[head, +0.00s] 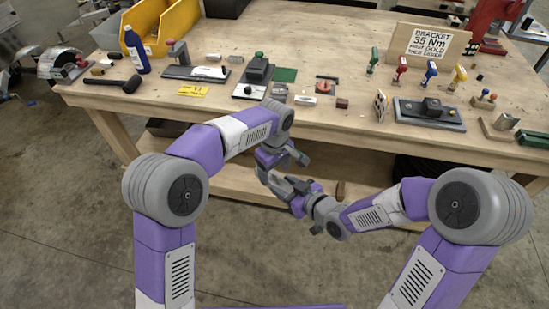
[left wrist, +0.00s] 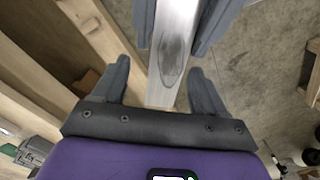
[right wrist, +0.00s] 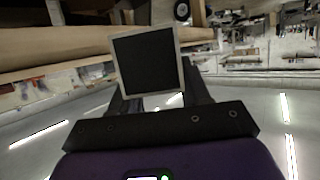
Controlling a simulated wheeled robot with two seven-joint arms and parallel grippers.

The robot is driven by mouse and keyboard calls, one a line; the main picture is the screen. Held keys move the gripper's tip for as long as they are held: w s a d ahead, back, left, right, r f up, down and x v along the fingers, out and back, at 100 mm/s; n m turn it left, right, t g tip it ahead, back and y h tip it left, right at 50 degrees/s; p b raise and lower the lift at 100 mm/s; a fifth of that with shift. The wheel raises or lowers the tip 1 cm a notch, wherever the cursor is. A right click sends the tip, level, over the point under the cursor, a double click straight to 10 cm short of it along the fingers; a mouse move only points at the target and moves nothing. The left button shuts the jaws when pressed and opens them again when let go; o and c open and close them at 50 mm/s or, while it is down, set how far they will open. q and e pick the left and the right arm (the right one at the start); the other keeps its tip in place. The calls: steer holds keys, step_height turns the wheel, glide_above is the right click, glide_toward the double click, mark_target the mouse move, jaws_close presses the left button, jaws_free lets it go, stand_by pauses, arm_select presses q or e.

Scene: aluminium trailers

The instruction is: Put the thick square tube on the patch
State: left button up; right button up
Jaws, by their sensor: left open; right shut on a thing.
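A bare silver square tube (left wrist: 172,55) with a dark oval mark on one face is held in front of the bench. In the right wrist view the tube (right wrist: 147,62) shows its dark open end, framed by thin light walls. My right gripper (right wrist: 152,80) is shut on the tube; its fingers also show on both sides of it in the left wrist view. My left gripper (left wrist: 159,70) is open, its fingers apart on either side of the tube's near end. In the head view both grippers meet below the bench's front edge. A dark green patch (head: 285,75) lies on the bench.
A torque sign (head: 428,45) stands behind. Small metal pieces lie near the patch.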

arm_select(q)
steer(key=shift+f, duration=1.4)
steer(key=c, duration=1)
steer(key=shift+c, duration=0.6)
arm_select(e)
steer(key=o, duration=1)
steer(key=shift+a, duration=0.1)
steer(key=shift+o, duration=1)
